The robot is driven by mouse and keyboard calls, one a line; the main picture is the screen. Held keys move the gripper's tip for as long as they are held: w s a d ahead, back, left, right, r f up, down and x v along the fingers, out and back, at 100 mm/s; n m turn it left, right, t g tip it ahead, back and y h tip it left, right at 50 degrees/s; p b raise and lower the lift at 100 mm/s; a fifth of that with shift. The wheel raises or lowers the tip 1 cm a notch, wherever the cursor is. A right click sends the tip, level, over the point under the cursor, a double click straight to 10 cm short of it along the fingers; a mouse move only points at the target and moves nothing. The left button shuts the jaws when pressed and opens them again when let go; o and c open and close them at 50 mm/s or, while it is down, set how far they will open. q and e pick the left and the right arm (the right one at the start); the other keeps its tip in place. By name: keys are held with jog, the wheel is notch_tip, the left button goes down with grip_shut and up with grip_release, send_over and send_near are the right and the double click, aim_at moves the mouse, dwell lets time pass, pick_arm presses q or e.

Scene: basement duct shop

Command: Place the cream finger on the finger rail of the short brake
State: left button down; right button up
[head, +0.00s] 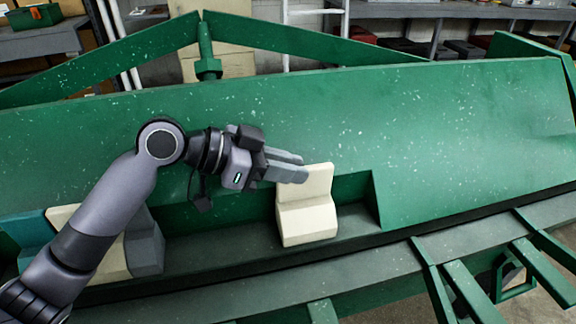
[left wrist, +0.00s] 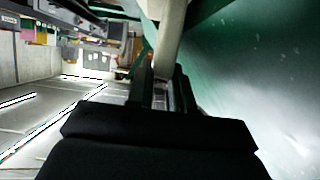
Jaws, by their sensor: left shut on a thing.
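The cream finger (head: 307,213) is a pale block with a wider foot and a thinner upper plate. It stands upright, a little tilted, at the finger rail (head: 215,252) of the green short brake (head: 400,120). I cannot tell whether its foot bears on the rail. My left gripper (head: 298,168) is shut on its upper part, reaching in from the left. In the left wrist view the cream finger (left wrist: 165,40) shows between the fingertips, at the top middle. My right gripper is not in view.
Other fingers stand on the rail at the left: a teal one (head: 28,232), a cream one (head: 62,217) and a grey one (head: 145,243), partly behind my arm. Green bars (head: 455,285) jut out at the front right. Shelves stand at the back.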

pick_arm(q)
jog(key=c, duration=1)
grip_release()
jog(key=shift+f, duration=0.1)
jog(key=b+v, duration=0.1)
jog(key=v, duration=1.1)
jog(key=shift+s, duration=0.1)
